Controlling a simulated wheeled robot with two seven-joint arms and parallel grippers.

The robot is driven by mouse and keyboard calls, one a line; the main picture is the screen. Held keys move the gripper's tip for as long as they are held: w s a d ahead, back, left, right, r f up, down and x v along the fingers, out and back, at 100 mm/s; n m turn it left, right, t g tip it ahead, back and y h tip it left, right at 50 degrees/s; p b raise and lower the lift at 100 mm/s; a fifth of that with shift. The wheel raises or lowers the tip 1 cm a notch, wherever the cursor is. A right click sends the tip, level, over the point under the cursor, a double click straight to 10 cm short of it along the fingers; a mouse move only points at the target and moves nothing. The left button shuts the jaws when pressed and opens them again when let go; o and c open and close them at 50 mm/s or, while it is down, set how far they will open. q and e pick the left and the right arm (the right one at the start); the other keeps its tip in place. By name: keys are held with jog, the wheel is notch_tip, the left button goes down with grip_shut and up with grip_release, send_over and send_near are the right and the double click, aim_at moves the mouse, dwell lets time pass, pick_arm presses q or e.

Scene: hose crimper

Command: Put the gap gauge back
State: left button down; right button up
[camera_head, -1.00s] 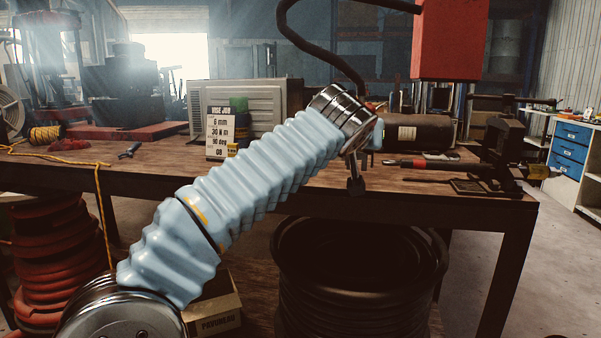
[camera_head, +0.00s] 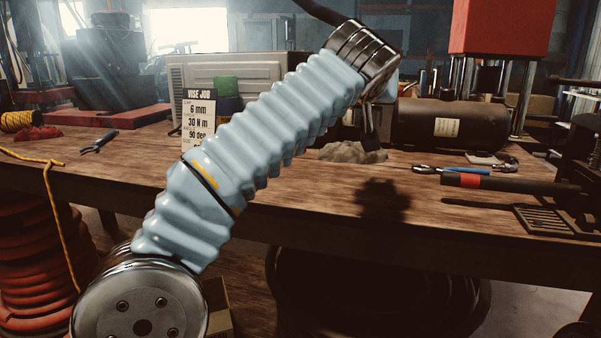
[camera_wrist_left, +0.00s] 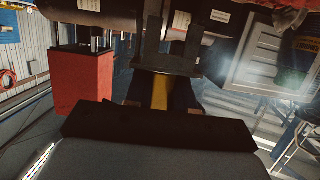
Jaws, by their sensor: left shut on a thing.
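My left arm in its pale blue sleeve crosses the head view, and its gripper (camera_head: 371,128) hangs above the wooden bench, mostly hidden behind the wrist. In the left wrist view the gripper (camera_wrist_left: 160,95) is shut on a narrow yellow piece (camera_wrist_left: 160,92) between its dark fingers. A dark shadow (camera_head: 383,200) lies on the bench below the gripper. My right gripper is not in view.
A black cylinder (camera_head: 450,124) and red press (camera_head: 500,28) stand behind. The front middle is clear.

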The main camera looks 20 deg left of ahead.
pick_arm(q)
jog(key=a+f+b, duration=0.1)
jog(key=a+f, duration=0.2)
jog(key=a, duration=0.1)
jog(key=s+a+f+b, duration=0.1)
jog(key=a+f, duration=0.1)
jog(key=a, duration=0.2)
jog(key=a+f+b, duration=0.1)
jog(key=a+f, duration=0.2)
jog(key=a, duration=0.1)
jog(key=shift+s+a+f+b, duration=0.15)
jog(key=shift+s+f+b, duration=0.05)
jog(key=shift+f+b, duration=0.15)
jog(key=shift+a+f+b, duration=0.2)
jog(key=shift+a+f, duration=0.05)
jog(key=shift+f, duration=0.75)
jog(key=shift+a+f+b, duration=0.15)
jog(key=shift+a+f, duration=0.05)
jog(key=shift+f, duration=0.75)
jog(key=shift+f, duration=0.2)
jog(key=c, duration=1)
grip_release()
jog(key=shift+r, duration=0.1)
jog(key=shift+o, duration=0.2)
